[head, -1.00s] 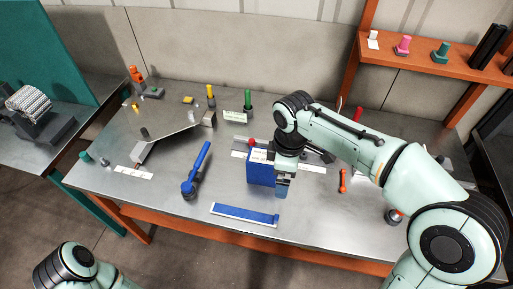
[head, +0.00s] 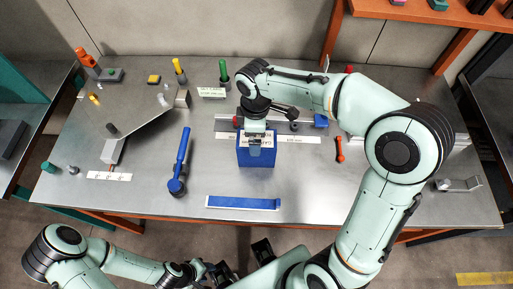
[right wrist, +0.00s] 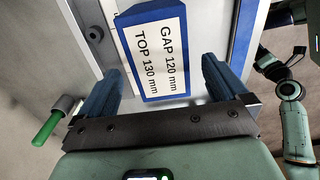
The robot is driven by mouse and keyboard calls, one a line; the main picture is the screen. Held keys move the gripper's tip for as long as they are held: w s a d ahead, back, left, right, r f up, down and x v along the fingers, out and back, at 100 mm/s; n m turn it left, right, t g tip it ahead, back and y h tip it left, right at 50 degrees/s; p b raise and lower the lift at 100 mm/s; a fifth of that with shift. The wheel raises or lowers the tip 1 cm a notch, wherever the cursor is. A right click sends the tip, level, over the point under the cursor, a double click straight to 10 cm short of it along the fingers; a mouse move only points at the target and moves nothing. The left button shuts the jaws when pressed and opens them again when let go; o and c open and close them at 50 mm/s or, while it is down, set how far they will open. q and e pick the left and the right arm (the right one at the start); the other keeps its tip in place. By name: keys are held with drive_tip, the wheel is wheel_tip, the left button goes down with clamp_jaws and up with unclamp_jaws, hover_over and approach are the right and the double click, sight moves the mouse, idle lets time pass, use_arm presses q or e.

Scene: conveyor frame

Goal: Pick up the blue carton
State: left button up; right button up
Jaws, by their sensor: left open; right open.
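The blue carton (head: 257,160) stands on the steel table near the middle of the head view. In the right wrist view the carton (right wrist: 187,20) shows its blue top with a white label reading GAP 120 mm, TOP 130 mm. My right gripper (head: 255,146) is over the carton, pointing down, and hides part of its top. In the right wrist view the right gripper (right wrist: 162,80) is open, with the label between its two fingers and clear space beside each. My left gripper (head: 212,271) is low in the head view, off the table's front edge; its fingers are small and dark.
A blue-and-white strip (head: 243,202) lies in front of the carton. A blue-handled tool (head: 181,158) lies left and an orange tool (head: 339,150) right. A grey rail (head: 225,124) lies behind. An orange shelf (head: 400,12) stands at back right.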

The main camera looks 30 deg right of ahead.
drive_tip(key=shift+d+f, duration=0.15)
drive_tip(key=shift+f, duration=2.6)
drive_tip(key=c, duration=1)
